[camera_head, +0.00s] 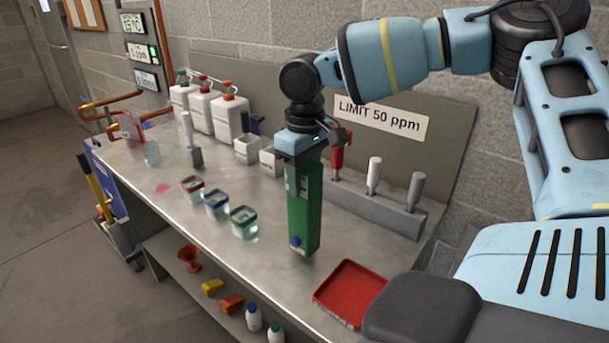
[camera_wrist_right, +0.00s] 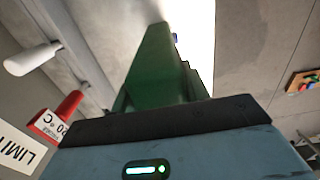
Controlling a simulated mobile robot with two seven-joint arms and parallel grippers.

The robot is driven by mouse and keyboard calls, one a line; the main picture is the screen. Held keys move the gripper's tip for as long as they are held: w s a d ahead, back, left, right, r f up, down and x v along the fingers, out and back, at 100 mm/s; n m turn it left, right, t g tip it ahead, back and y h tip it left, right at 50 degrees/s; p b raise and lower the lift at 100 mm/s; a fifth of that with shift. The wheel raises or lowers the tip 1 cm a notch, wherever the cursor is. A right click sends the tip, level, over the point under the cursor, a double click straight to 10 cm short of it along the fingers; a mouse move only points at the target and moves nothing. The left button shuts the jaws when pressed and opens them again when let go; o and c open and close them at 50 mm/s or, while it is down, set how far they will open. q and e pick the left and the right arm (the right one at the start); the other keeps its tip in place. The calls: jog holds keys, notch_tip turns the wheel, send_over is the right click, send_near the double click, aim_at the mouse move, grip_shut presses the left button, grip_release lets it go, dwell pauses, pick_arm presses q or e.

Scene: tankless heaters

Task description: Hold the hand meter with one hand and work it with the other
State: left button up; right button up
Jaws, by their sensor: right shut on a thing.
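The hand meter, a long green block (camera_head: 308,210), hangs upright below my right gripper (camera_head: 302,150) in the head view. A small blue spot shows near its lower end. My right gripper is shut on its top end. I cannot tell whether its bottom touches the bench. My left gripper is in neither view.
The metal bench (camera_head: 170,215) bears lidded sample jars (camera_head: 215,204), white bottles (camera_head: 228,115), a grey rack (camera_head: 375,207) with red and white handled probes, and a red tray (camera_head: 351,291) at the front right.

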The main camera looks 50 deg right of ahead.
jog(key=shift+f+b, duration=0.3)
jog(key=shift+f, duration=0.45)
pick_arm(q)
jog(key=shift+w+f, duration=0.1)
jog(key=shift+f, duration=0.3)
pick_arm(e)
jog(key=shift+f, duration=0.2)
dwell(0.4)
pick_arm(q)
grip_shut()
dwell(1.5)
